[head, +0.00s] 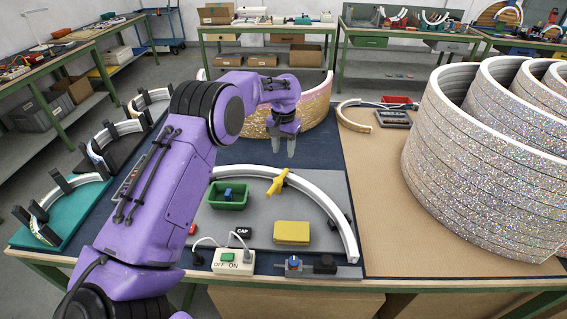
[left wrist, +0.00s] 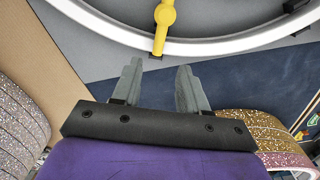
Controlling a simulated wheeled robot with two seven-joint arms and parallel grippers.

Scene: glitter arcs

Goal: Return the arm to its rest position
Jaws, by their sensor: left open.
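My left arm is purple and reaches in from the left over the table. My left gripper (head: 284,145) hangs above the blue mat, behind the grey board, with its fingers pointing down. In the left wrist view its two grey fingers (left wrist: 157,88) are apart, with nothing between them. A white arc (head: 325,196) lies on the grey board (head: 265,212), with a yellow piece (head: 278,182) on it. The arc and yellow piece (left wrist: 164,22) also show in the left wrist view, apart from the fingers. My right gripper is not in view.
A green bin (head: 229,197), a yellow block (head: 292,233) and a switch box (head: 234,262) are at the front. Large glitter arcs (head: 480,160) stand at right, and a gold-pink arc (head: 312,105) behind the gripper. Racked arcs (head: 68,194) stand at left. Brown table surface (head: 385,200) is clear.

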